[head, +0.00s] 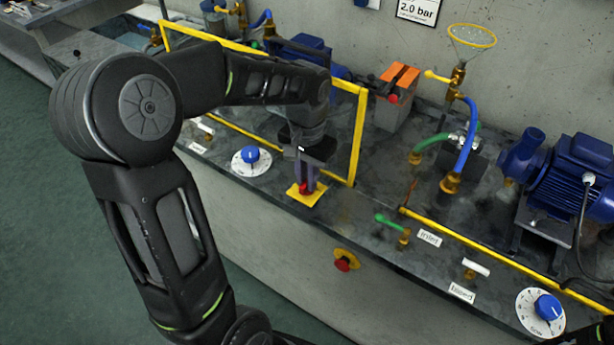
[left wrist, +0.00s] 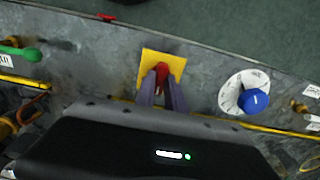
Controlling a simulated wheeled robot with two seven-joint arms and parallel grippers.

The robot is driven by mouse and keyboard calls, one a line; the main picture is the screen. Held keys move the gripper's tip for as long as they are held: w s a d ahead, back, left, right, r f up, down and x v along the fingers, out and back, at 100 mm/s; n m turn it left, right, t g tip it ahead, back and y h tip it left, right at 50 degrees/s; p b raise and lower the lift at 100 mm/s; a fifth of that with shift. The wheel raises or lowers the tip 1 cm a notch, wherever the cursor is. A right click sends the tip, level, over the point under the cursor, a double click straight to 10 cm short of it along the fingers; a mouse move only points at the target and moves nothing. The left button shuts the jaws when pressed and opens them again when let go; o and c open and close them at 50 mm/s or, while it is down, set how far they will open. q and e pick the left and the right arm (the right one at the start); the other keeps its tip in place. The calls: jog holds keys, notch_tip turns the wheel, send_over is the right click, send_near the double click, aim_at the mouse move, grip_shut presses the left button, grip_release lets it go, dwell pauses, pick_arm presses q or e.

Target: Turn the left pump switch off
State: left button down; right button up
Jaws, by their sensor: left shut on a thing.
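A red switch (head: 304,187) sits on a square yellow plate (head: 318,196) on the grey bench top, near its front edge. In the left wrist view the red switch (left wrist: 162,70) shows at the far end of my fingers, with the yellow plate (left wrist: 149,60) around it. My left gripper (head: 306,178) points down from above and is shut on the red switch, one finger on each side. The fingers hide part of the switch, so its exact setting is not clear. My right gripper is not in view.
A blue dial (head: 250,155) on a white scale is left of the plate; another blue dial (head: 547,307) is at far right. A yellow frame (head: 359,135) stands close behind my left gripper. A red stop button (head: 343,264) is on the bench front. A green-handled valve (head: 391,223) lies right.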

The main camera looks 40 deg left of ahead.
pick_arm(q)
jog(key=c, duration=1.4)
grip_release()
notch_tip(320, 180, up, 8)
jog(key=shift+f, duration=0.1)
